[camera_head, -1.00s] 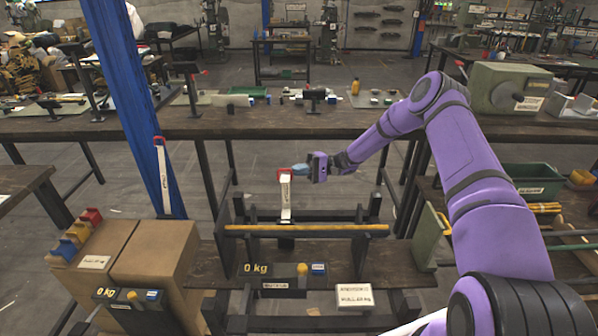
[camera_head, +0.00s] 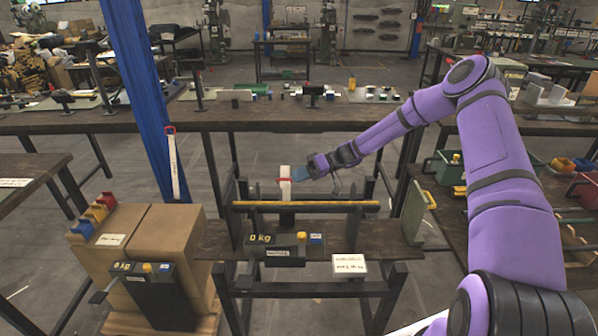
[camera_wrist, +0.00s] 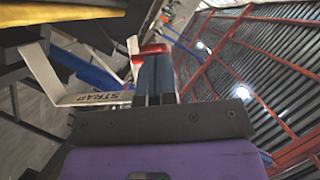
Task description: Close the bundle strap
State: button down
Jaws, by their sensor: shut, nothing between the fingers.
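The bundle strap is a white band (camera_head: 286,207) with a red end (camera_head: 293,182), standing up behind a bundle of yellow rods (camera_head: 330,205) in the middle of the head view. The rods lie across a dark stand. In the wrist view the white strap (camera_wrist: 98,98) is bent, reads "STRAP", and its red end (camera_wrist: 150,49) is at the fingertips. My gripper (camera_head: 298,174) is shut with nothing between its blue-grey fingers, which also show in the wrist view (camera_wrist: 155,75). The fingertips are beside or against the red end; contact is unclear.
Cardboard boxes (camera_head: 155,245) stand at left, near a second white strap (camera_head: 175,165) and a blue column (camera_head: 142,80). A long workbench (camera_head: 200,122) runs behind; a green crate (camera_head: 447,165) is at right.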

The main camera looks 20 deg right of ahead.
jog(key=s+a+f+n+t, duration=0.1)
jog(key=s+f+n, duration=0.1)
jog(key=s+f, duration=0.1)
jog(key=s+a+f+n+t+h, duration=0.1)
jog(key=s+f+n, duration=0.1)
jog(key=s+f, duration=0.1)
jog(key=s+a+f+n+t+h, duration=0.1)
jog(key=s+f+n, duration=0.1)
jog(key=s+f, duration=0.1)
jog(key=shift+s+f+t, duration=0.1)
jog(key=shift+f+t, duration=0.2)
jog(key=shift+f, duration=0.05)
jog(key=shift+s+a+f, duration=0.1)
jog(key=shift+s+f, duration=0.05)
jog(key=shift+f, duration=0.35)
jog(key=shift+s+f, duration=0.15)
jog(key=shift+f, duration=0.3)
